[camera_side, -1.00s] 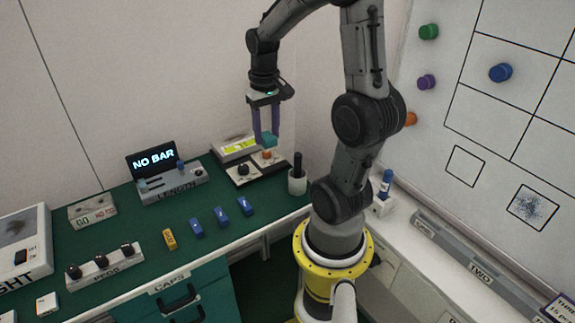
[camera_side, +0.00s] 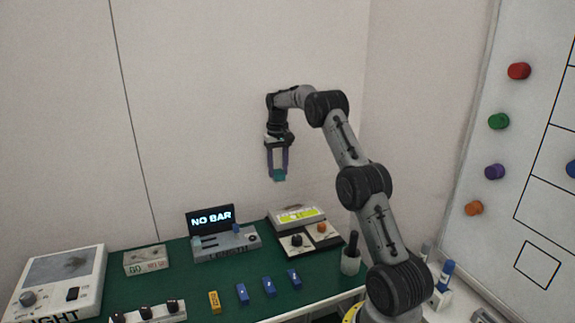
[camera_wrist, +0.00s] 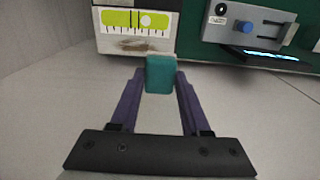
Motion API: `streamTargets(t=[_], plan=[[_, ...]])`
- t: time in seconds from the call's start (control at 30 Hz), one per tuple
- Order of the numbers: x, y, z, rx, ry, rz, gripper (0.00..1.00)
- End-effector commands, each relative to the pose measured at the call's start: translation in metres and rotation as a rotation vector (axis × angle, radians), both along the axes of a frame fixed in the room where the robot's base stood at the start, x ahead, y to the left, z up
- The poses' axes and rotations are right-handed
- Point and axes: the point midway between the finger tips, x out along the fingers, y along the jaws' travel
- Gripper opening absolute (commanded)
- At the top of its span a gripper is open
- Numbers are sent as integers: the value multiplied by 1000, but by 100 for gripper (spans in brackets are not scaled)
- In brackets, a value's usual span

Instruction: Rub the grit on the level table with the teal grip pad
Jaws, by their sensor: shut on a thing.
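My gripper (camera_side: 278,174) is shut on the teal grip pad (camera_side: 279,176), held in the air well above the bench. The pad also shows between the purple fingers in the wrist view (camera_wrist: 160,74). The level table (camera_side: 298,214) is a pale box with a yellow-green level scale, at the back of the green bench, below and slightly right of my gripper. It shows at the top of the wrist view (camera_wrist: 168,24). A brownish smear that looks like grit (camera_wrist: 135,45) lies on it below the scale. The pad appears apart from it.
A grey length gauge (camera_side: 228,244) with a "NO BAR" screen (camera_side: 211,219) stands left of the level table. Plates with a dark knob (camera_side: 297,240) and an orange knob (camera_side: 322,228) sit in front. A pale cup (camera_side: 350,262) with a dark handle stands right. Blue blocks (camera_side: 269,287) lie in front.

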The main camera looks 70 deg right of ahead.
Motion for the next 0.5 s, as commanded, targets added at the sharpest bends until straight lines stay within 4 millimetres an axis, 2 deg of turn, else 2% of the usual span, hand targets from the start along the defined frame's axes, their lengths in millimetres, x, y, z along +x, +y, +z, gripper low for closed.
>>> streamTargets(t=[0.03,0.1,0.2,0.5], plan=[[5,-3,-15,3,3,2,2],[6,-3,-29,3,3,4,2],[5,-1,-42,1,1,5,2],[5,0,-59,1,1,6,2]])
